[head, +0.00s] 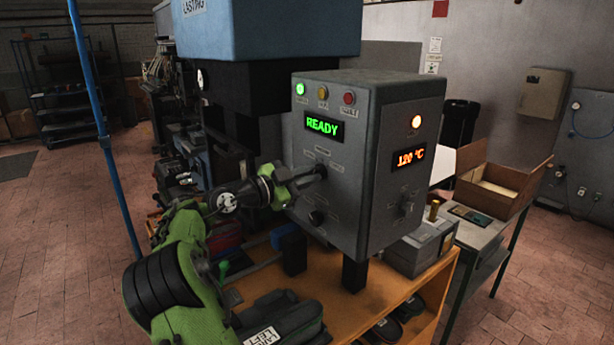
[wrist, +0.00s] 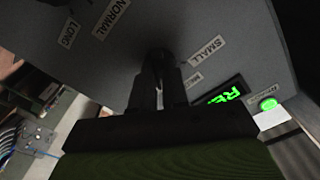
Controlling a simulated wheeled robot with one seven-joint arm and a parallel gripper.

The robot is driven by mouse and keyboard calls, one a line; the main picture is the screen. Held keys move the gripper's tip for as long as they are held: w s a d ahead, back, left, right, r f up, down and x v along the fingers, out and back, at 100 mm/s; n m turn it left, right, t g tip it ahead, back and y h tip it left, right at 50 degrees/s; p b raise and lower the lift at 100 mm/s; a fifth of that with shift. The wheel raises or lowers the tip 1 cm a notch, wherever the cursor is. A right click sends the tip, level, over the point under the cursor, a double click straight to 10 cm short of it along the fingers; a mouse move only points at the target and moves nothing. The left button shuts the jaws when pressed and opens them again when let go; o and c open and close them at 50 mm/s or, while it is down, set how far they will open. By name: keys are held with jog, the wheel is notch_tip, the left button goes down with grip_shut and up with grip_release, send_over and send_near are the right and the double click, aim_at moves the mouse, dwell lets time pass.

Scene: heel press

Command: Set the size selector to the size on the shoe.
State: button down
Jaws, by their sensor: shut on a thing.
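The grey control box (head: 345,190) has a size selector knob (head: 321,171) on its left face, mostly hidden by my gripper (head: 308,177). In the wrist view my gripper (wrist: 160,88) is shut on the dark selector knob (wrist: 158,60). A SMALL label (wrist: 207,51) sits beside the knob; another label (wrist: 193,82) close by is too cut off to read. Which way the knob points I cannot tell. Dark shoes (head: 387,329) lie on the lower shelf, with no readable size. A white label (head: 262,337) at the bottom edge has blurred lettering.
A green READY display (head: 324,125) and an orange temperature display (head: 408,156) are lit. A blue post (head: 104,130) stands at left.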

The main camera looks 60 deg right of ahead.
jog(key=shift+n+p, duration=3.9)
jog(key=shift+n, duration=4)
jog(key=c, duration=1.1)
grip_release()
jog(key=shift+c, duration=0.2)
jog(key=b+v, duration=0.1)
jog(key=v, duration=1.5)
